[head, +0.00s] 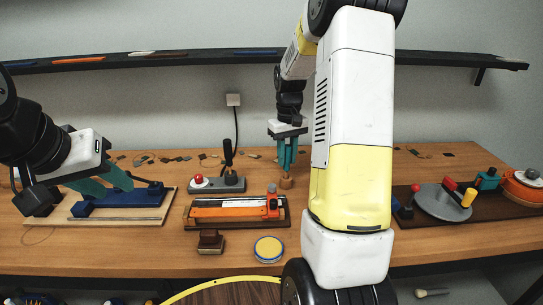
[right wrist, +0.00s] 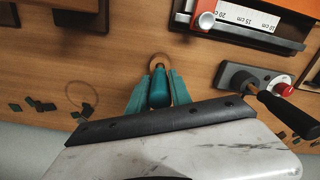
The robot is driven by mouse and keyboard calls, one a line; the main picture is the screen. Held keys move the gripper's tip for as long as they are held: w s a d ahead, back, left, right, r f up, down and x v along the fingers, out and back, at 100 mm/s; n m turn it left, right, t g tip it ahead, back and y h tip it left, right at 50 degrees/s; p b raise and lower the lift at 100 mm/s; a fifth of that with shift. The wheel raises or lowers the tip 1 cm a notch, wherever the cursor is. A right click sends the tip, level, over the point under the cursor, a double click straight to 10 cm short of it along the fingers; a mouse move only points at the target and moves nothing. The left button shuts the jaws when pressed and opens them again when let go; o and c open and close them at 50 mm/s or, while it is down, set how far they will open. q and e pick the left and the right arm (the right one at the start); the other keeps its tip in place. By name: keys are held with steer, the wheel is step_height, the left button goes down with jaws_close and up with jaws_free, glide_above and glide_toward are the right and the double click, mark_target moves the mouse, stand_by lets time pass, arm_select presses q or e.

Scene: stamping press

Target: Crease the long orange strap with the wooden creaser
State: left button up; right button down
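A long orange strap (head: 78,60) lies on the dark wall shelf. My left gripper (head: 108,184) has its teal fingers spread over the blue fixture on the light board at the left, with nothing visible between them. My right gripper (head: 287,160) points down at the back of the table, fingertips just above a small round wooden piece (head: 286,183), possibly the creaser or its stand. In the right wrist view, the wooden piece (right wrist: 160,57) shows as a ring beyond a teal, dark-tipped shape between the fingers (right wrist: 159,82). I cannot tell whether they grip it.
The blue fixture (head: 130,198) is at the left. An orange ruler device (head: 230,212) and a red-knobbed grey base (head: 222,184) stand mid-table. A brown block (head: 210,241) and round yellow-blue tin (head: 268,249) lie in front. A grey turntable (head: 440,204) is at the right.

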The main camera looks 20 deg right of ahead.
mark_target(288, 146)
steer(key=shift+r, duration=2.8)
steer(key=c, duration=2)
jaws_free()
jaws_close()
